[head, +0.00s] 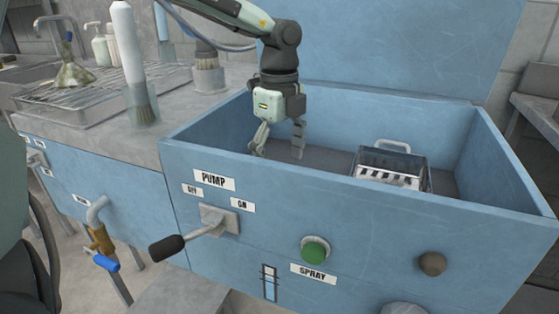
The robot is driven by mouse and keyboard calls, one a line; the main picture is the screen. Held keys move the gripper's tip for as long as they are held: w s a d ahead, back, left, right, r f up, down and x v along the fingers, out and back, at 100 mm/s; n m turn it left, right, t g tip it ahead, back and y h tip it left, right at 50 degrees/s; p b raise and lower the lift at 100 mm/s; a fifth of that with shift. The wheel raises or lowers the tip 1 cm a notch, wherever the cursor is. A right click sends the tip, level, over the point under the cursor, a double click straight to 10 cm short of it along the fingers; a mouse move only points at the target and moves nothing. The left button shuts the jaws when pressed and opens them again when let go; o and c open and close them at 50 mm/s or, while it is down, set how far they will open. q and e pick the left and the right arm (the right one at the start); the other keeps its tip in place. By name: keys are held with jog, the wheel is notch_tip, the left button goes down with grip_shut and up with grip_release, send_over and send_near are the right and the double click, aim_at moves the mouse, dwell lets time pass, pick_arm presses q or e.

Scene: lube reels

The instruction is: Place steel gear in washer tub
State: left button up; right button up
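The washer tub (185,152) is a blue open box with a grey floor. My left gripper (279,147) hangs down inside its left part, with its fingers pointing down. The fingers are spread apart and nothing shows between them. I cannot make out the steel gear; the front wall hides part of the tub floor below the fingertips. My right gripper is not in view.
A metal basket (390,163) with a handle stands in the right part of the tub. A pump lever (190,239) and a green spray button (315,250) stick out of the front.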

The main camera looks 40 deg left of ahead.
pick_arm(q)
jog(key=shift+r, duration=0.15)
notch_tip(320, 180, up, 2)
jog(key=shift+w+p, duration=0.1)
jog(key=shift+p, duration=0.9)
notch_tip(320, 180, up, 11)
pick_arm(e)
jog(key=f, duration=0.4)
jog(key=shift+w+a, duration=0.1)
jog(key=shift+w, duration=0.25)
